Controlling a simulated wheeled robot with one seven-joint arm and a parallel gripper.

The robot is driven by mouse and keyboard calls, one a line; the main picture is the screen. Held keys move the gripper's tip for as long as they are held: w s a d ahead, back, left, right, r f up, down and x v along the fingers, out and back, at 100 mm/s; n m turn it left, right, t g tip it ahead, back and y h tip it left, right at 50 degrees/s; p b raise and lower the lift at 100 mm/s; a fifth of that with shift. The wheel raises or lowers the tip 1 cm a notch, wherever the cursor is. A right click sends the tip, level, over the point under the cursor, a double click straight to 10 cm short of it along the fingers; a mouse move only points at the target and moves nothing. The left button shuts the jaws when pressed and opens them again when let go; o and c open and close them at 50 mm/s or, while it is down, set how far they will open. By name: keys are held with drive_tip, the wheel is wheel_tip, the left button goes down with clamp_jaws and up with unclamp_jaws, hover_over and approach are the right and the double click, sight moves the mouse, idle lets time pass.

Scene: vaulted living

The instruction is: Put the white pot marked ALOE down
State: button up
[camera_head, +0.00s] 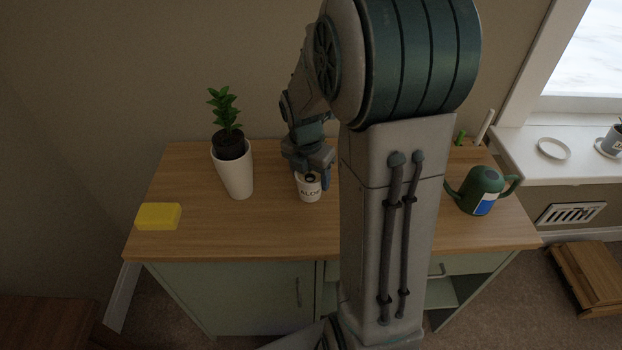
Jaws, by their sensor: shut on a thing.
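The white pot marked ALOE (309,193) is near the middle of the wooden cabinet top (270,228). My gripper (311,176) comes down over it from above and is shut on its upper part. The pot looks upright, with its lettering facing me. Its rim is partly hidden by my gripper. I cannot tell whether its base touches the wood or hangs slightly above it.
A tall white pot with a plant (233,172) stands left of the ALOE pot. A yellow block (158,216) lies at the left front. A green watering can (482,191) stands at the right. My arm hides the top's middle right. A saucer (553,148) sits on the windowsill.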

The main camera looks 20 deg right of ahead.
drive_tip(key=shift+f, duration=0.8)
drive_tip(key=shift+f, duration=0.2)
drive_tip(key=o, duration=1.2)
drive_tip(key=shift+r, duration=0.1)
